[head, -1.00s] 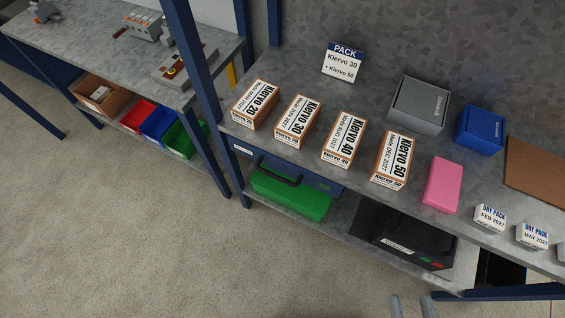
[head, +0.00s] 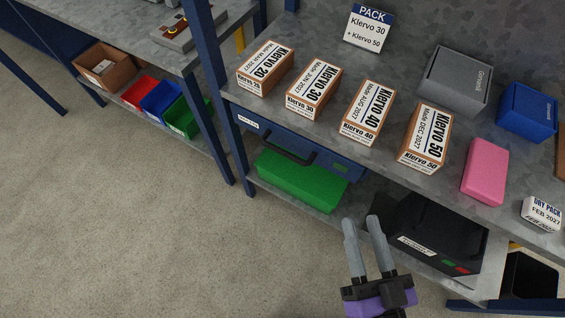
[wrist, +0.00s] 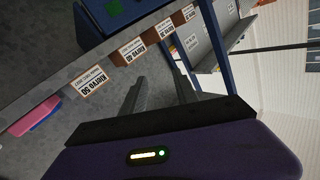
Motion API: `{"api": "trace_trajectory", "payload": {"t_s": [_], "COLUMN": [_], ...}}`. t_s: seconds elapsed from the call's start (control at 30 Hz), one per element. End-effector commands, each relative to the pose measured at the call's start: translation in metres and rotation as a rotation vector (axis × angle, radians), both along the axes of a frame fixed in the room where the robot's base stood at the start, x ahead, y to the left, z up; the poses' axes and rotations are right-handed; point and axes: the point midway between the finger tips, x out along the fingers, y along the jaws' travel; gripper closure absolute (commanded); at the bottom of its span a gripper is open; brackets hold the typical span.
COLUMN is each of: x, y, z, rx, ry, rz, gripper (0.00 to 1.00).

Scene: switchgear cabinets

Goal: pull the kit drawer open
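The kit drawer (head: 325,161) is a blue front under the grey bench top, with a black bar handle (head: 286,151) and a white label at its left end. It appears closed, flush under the bench. My gripper (head: 362,227) is in front of the bench, lower right of the handle and apart from it. Its two grey fingers are spread with a gap between them, and nothing is held. In the wrist view the fingers (wrist: 155,95) also stand apart, with the bench and its boxes beyond.
Klervo boxes (head: 367,112) stand along the bench's front edge, beside a pink block (head: 485,171). On the lower shelf are a green case (head: 302,181) below the drawer and a black machine (head: 435,235). A blue post (head: 215,95) rises left of the drawer. The floor in front is clear.

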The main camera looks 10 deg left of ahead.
Motion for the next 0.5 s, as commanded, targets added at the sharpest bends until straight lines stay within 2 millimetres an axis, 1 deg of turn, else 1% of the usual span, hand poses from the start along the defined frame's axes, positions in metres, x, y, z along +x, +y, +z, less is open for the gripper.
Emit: {"api": "trace_trajectory", "payload": {"t_s": [0.03,0.17,0.2,0.27,0.3,0.4,0.5], "x": [0.018,0.057,0.069,0.087,0.098,0.123,0.143], "y": [0.015,0.052,0.064,0.082,0.095,0.122,0.141], "z": [-0.029,-0.065,-0.074,-0.088,-0.097,-0.114,-0.129], "rx": [0.070,0.271,0.339,0.443,0.514,0.690,0.851], "ry": [-0.015,-0.010,-0.003,0.012,0.026,0.074,0.136], "rz": [0.030,0.097,0.117,0.148,0.167,0.205,0.223], "gripper": [0.64,0.64,0.64,0.64,0.64,0.64,0.64]}}
